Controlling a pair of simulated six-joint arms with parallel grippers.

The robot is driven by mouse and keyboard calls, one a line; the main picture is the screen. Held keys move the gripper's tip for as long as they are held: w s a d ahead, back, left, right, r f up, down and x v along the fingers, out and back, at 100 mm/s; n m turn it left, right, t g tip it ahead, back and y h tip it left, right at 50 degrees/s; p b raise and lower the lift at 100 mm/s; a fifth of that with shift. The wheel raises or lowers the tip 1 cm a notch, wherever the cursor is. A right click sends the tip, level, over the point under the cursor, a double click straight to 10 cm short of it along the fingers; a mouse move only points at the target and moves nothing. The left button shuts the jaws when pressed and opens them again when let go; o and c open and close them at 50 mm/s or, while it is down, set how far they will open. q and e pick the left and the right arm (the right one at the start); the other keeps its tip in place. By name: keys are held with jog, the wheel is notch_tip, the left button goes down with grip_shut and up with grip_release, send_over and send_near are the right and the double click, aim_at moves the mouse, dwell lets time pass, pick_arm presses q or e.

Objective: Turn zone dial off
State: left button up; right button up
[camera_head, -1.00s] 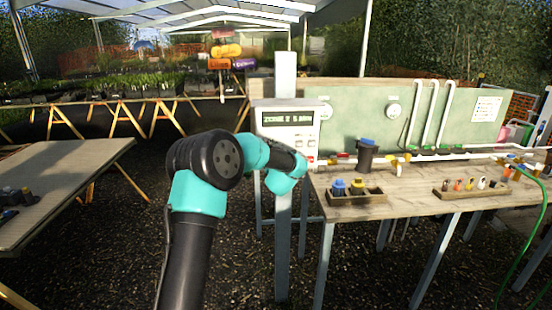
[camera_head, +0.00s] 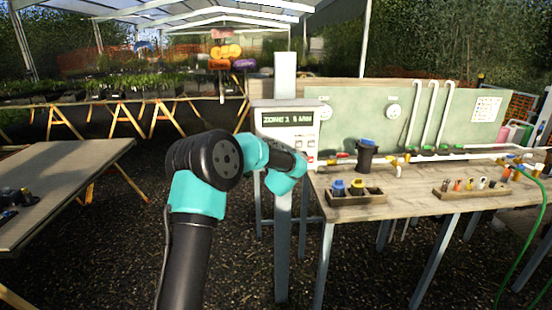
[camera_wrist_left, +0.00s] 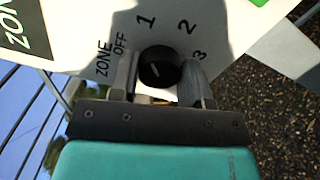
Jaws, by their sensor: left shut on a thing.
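The zone dial (camera_wrist_left: 159,66) is a round black knob on the white face of the controller box (camera_head: 288,117). The labels ZONE OFF, 1, 2 and 3 curve around it in the left wrist view. A short pale mark shows on the knob, but I cannot tell surely which label it points at. My left gripper (camera_wrist_left: 158,78) is shut on the dial, one finger on each side. In the head view my left arm hides the dial and the fingers. The box's display (camera_head: 288,118) seems to read ZONE 1 with some minutes. My right gripper is not in view.
The controller box sits on a grey post (camera_head: 284,240). To its right a wooden bench (camera_head: 410,200) holds a dark canister (camera_head: 366,156), a tray of caps (camera_head: 343,199) and white pipes. Another table (camera_head: 60,190) stands at the left.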

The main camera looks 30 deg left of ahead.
pick_arm(q)
jog(key=n, duration=0.9)
jog(key=shift+n, duration=0.3)
dwell(0.3)
jog(key=o, duration=0.9)
jog(key=shift+s, duration=0.15)
jog(key=v, duration=1.7)
jog(key=shift+d+r, duration=0.1)
